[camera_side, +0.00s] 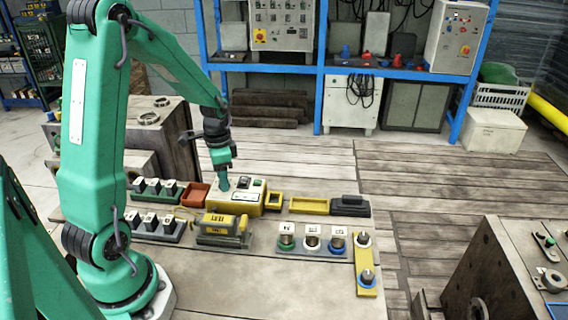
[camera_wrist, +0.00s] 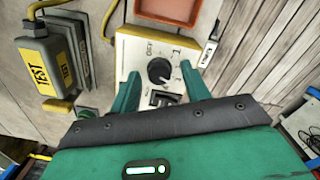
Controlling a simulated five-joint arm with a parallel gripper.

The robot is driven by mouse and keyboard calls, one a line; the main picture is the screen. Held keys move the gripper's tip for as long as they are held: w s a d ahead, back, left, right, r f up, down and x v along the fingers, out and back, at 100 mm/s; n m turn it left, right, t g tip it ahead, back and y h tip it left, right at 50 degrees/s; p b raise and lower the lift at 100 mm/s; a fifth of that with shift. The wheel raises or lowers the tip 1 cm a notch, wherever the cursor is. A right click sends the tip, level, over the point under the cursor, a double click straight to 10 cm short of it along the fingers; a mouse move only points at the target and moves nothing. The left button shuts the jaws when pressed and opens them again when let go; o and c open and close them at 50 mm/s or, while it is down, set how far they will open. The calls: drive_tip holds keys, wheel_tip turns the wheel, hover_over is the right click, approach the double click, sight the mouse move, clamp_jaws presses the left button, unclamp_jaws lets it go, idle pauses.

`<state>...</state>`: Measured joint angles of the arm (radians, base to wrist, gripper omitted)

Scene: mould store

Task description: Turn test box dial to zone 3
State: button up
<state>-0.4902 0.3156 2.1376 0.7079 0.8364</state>
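The test box (camera_wrist: 133,47) is a cream box with a yellow edge. A round black dial (camera_wrist: 160,71) sits on its face, with "OFF" and other marks printed around it. I cannot read clearly which mark the dial points to. My gripper (camera_wrist: 160,74) is open, with its two green fingers on either side of the dial in the wrist view. I cannot tell whether they touch it. In the side view the test box (camera_side: 228,204) stands mid-table with my gripper (camera_side: 223,182) pointing down at its left part. The dial is hidden there.
An orange tray (camera_wrist: 170,9) adjoins the box. A yellow-labelled TEST unit (camera_wrist: 45,72) with a yellow cable stands close by. Racks of small blocks (camera_side: 158,229), a yellow tray (camera_side: 309,205) and ringed cylinders (camera_side: 311,242) share the table. The table's front part is clear.

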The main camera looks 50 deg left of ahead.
drive_tip(key=shift+r, duration=0.1)
drive_tip(key=shift+w+r, duration=0.1)
drive_tip(key=shift+r, duration=3.7)
drive_tip(key=shift+r, duration=0.1)
drive_tip(key=s+d+r+n+t, duration=0.2)
drive_tip(key=s+d+r, duration=0.3)
drive_tip(key=d, duration=0.3)
drive_tip(key=s+d+r+n+t, duration=0.2)
drive_tip(key=s+d+r, duration=0.3)
drive_tip(key=d, duration=0.4)
drive_tip(key=shift+d+r+t, duration=0.15)
drive_tip(key=shift+r+t, duration=0.35)
drive_tip(key=shift+t, duration=0.4)
drive_tip(key=shift+s, duration=0.1)
drive_tip(key=shift+c, duration=0.2)
